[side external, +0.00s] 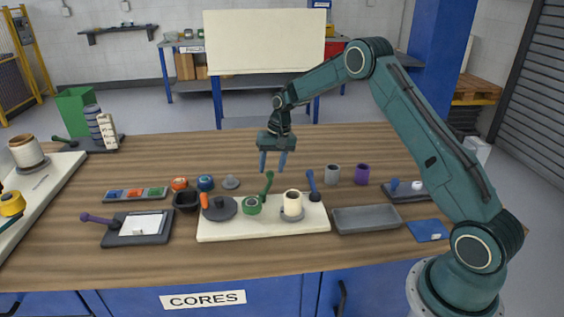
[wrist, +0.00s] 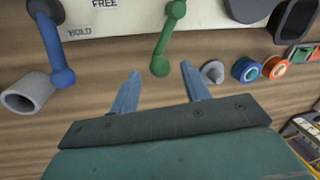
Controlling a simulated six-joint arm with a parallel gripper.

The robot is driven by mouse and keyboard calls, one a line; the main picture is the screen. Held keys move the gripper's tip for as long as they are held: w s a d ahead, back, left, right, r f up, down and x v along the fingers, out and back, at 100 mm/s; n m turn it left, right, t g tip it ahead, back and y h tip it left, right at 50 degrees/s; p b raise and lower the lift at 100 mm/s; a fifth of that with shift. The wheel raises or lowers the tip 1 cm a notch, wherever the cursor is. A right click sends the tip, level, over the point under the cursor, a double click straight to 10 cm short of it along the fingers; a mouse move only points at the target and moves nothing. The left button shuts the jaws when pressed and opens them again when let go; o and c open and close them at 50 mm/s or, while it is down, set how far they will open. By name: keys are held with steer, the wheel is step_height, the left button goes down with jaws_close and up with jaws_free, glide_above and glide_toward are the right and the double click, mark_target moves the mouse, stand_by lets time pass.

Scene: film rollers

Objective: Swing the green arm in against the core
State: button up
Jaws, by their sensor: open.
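The green arm (side external: 267,184) stands tilted on a cream board, its lower end by a short green cylinder (side external: 251,205). A cream core (side external: 292,203) sits on a grey round base to the right, with a visible gap to the green arm. In the wrist view the green arm (wrist: 168,38) ends in a round knob that shows between my fingertips. My gripper (side external: 272,167) is open and empty, above and behind the board; it also shows in the wrist view (wrist: 160,69). The core is not visible in the wrist view.
The cream board (side external: 230,229) also carries a blue arm (side external: 312,184) at right and a dark disc (side external: 220,209) with an orange handle at left. A grey tray (side external: 367,220) lies right.

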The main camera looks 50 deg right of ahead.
mark_target(270, 175)
steer(key=shift+w+a+f, duration=0.1)
steer(key=shift+a+f, duration=0.05)
steer(key=shift+f, duration=0.85)
steer(key=shift+w+a+f, duration=0.1)
steer(key=shift+a+f, duration=0.05)
steer(key=shift+f, duration=0.8)
jaws_close()
